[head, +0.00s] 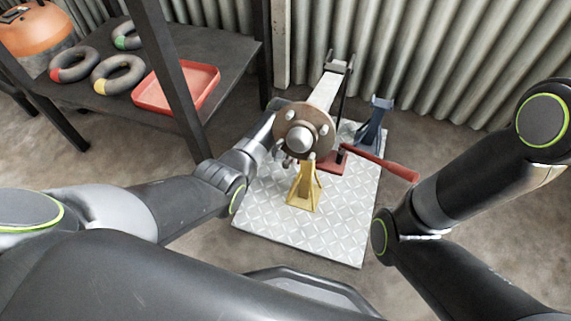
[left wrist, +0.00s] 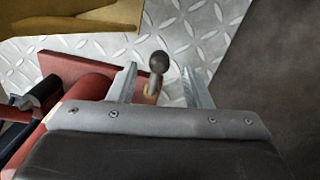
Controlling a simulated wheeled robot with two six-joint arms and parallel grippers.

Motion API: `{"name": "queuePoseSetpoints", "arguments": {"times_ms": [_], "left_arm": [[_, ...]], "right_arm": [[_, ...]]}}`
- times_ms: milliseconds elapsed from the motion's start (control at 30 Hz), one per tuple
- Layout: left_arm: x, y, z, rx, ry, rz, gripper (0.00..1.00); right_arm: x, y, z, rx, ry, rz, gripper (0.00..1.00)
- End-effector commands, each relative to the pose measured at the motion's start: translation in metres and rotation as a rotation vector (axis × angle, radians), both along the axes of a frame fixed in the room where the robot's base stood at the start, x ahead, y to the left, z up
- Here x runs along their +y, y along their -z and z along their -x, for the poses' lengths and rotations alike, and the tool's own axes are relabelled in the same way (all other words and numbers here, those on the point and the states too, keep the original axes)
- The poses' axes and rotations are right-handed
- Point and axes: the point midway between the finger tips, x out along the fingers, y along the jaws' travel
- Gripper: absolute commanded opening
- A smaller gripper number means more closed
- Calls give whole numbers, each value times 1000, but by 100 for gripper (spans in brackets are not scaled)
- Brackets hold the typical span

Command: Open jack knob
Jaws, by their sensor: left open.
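The jack knob (left wrist: 157,63), a dark ball on a short stem, shows in the left wrist view beside the red jack body (left wrist: 82,98). My left gripper (left wrist: 159,73) is open, with one finger on each side of the knob. No contact with the knob can be made out. In the head view the red jack (head: 332,163) is partly hidden by the brown hub disc (head: 322,121), and its red handle (head: 385,163) points right. The end of my left arm goes behind the hub there. My right gripper is not in view.
A yellow stand (head: 304,190) is below the hub and a blue stand (head: 372,125) is farther back, on a diamond plate (head: 340,225). A dark shelf (head: 215,60) at left holds a red tray (head: 180,90) and several rings. A corrugated wall (head: 450,60) closes the back.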

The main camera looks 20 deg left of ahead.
Motion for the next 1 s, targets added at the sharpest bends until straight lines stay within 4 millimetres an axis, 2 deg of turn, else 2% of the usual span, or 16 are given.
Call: {"name": "queuePoseSetpoints", "arguments": {"times_ms": [33,200,667,1000], "left_arm": [[-1,10,-1,-1,1,0,45],[-1,22,-1,-2,1,0,45],[-1,26,-1,-2,0,0,44],[-1,26,-1,-2,0,0,0]], "right_arm": [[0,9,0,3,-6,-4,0],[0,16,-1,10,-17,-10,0],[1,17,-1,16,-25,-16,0],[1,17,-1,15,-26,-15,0]]}}
